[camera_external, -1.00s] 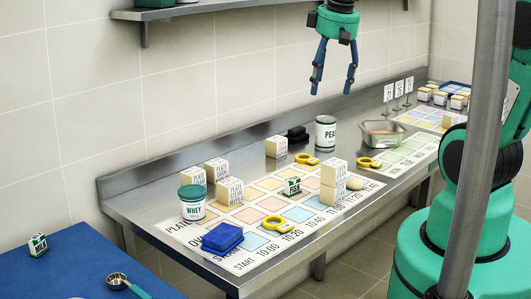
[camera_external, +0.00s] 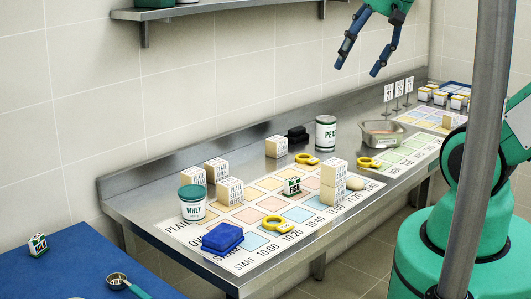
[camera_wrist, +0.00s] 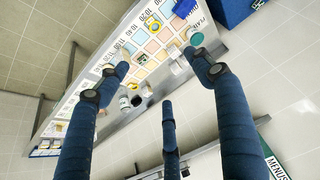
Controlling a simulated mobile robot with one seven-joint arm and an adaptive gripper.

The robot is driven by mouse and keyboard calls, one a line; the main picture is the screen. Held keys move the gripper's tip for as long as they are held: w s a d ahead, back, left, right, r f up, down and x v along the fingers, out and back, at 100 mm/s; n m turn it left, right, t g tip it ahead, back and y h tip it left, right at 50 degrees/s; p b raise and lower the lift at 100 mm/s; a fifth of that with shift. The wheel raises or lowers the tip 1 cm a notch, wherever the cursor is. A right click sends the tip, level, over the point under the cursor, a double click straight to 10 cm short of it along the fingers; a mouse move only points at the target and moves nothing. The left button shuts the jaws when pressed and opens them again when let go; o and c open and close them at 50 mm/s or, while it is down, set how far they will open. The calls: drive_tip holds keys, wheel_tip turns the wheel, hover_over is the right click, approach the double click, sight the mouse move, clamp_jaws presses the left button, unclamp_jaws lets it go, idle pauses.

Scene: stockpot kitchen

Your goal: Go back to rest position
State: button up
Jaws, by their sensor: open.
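My gripper (camera_external: 358,62) is open and empty, high above the steel counter (camera_external: 150,213) in the external view, near the wall. In the wrist view its blue fingers (camera_wrist: 150,85) are spread apart with nothing between them, and the counter (camera_wrist: 118,128) lies far below. No object touches the fingers.
The counter holds a printed chart (camera_external: 250,262), cream blocks (camera_external: 229,191), a WHEY tub (camera_external: 193,203), a blue block (camera_external: 222,238), yellow rings (camera_external: 275,228), a PEAS can (camera_external: 325,133) and a metal tray (camera_external: 381,134). A wall shelf (camera_external: 220,9) is left of the gripper.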

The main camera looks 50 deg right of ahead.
wheel_tip(320, 180, down, 5)
drive_tip(key=b, duration=0.4)
drive_tip(key=shift+r+b, duration=0.1)
drive_tip(key=shift+b, duration=0.3)
